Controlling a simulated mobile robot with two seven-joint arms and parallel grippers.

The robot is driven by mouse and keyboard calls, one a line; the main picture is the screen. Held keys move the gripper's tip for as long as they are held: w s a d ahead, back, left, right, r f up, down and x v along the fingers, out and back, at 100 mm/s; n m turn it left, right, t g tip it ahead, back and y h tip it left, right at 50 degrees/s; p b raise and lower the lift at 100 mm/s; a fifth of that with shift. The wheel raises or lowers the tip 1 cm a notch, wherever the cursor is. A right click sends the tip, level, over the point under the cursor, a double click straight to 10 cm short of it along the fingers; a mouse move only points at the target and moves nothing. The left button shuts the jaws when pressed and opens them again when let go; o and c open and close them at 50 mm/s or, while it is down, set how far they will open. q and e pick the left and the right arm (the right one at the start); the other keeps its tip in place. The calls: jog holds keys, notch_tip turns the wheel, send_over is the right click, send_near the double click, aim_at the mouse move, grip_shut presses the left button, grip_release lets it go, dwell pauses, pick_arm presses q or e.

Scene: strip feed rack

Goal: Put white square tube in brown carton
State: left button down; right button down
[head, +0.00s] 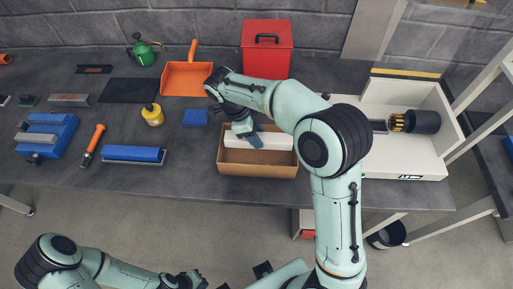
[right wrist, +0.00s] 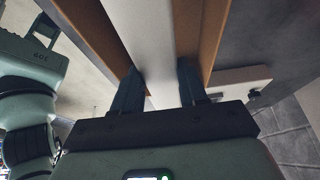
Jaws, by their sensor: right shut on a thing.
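The brown carton (head: 258,171) sits near the front edge of the dark workbench. The white square tube (head: 275,141) lies along the carton, between its long walls. My right gripper (head: 247,135) reaches down into the carton's left part and is shut on the tube. In the right wrist view, the right gripper's fingers (right wrist: 162,90) stand on both sides of the white tube (right wrist: 152,40), with brown carton walls (right wrist: 209,35) outside it. Whether the tube touches the carton floor is hidden. My left gripper (head: 190,281) is low at the bottom edge, off the bench, its jaws unclear.
A blue block (head: 195,118), yellow bottle (head: 152,114) and blue-handled tool (head: 133,154) lie left of the carton. An orange dustpan (head: 187,80) and red box (head: 266,62) stand behind. A white tray (head: 430,165) with a dark cylinder (head: 422,122) is at right.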

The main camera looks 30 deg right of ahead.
jog(key=shift+f, duration=3.55)
jog(key=shift+f+b, duration=0.2)
jog(key=shift+b, duration=0.1)
jog(key=c, duration=0.6)
grip_release()
jog(key=shift+r, duration=0.15)
